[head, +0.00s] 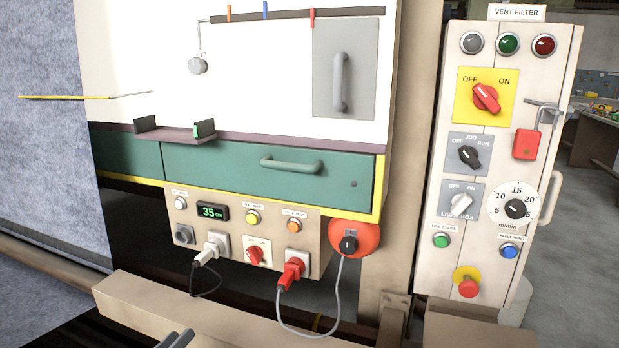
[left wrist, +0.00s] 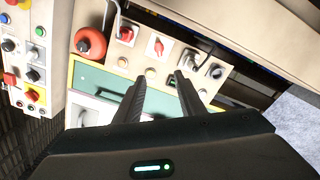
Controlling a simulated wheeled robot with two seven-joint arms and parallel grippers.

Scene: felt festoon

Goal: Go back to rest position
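The tips of my left gripper (head: 177,339) show as small dark shapes at the bottom edge of the head view, in front of the beige beam. In the left wrist view its two dark fingers stand apart with a gap between them, so the left gripper (left wrist: 159,76) is open. I see nothing held between the fingers. Beyond them are the small control box (left wrist: 143,55) and the green drawer front (left wrist: 97,82), seen upside down. My right gripper shows in neither view.
A beige beam (head: 240,320) runs low across the front. The control box (head: 328,240) has plugged cables hanging from it. A tall switch panel (head: 425,270) with a red padlock (head: 526,145) stands at the right. Grey felt (head: 45,140) hangs at the left.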

